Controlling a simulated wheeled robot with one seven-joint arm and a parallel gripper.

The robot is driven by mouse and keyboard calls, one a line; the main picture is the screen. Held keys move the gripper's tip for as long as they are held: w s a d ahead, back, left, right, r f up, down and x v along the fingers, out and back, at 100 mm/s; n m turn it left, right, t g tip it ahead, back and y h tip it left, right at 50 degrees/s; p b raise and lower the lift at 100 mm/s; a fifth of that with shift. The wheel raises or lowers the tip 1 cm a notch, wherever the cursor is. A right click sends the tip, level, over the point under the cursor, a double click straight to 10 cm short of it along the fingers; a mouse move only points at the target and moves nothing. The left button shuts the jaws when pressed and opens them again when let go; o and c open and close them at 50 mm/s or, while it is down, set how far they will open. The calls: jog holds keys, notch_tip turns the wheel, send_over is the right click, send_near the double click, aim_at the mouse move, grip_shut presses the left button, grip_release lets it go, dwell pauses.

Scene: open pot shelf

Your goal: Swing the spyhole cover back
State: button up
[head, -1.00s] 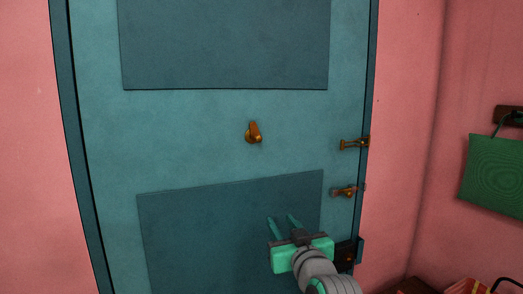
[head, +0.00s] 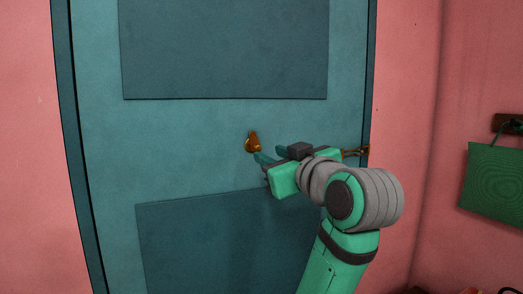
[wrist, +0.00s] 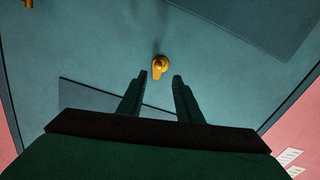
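The spyhole cover (head: 253,142) is a small brass piece on the middle band of the teal door (head: 100,150). In the head view its narrow part points up above a rounder lower part. It also shows in the wrist view (wrist: 159,66), just beyond and between the fingertips. My gripper (head: 267,154) is close to the cover, at its lower right in the head view. In the wrist view my gripper (wrist: 163,76) has its two fingers apart with nothing between them along their length. Whether a fingertip touches the cover I cannot tell.
A brass latch (head: 355,151) sits at the door's right edge, partly behind my arm. A green bag (head: 491,183) hangs on the pink wall at the right. The door around the cover is flat and clear, with darker panels above and below.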

aim_at(259, 148)
jog(key=x, duration=0.8)
jog(key=shift+d, duration=0.2)
grip_shut()
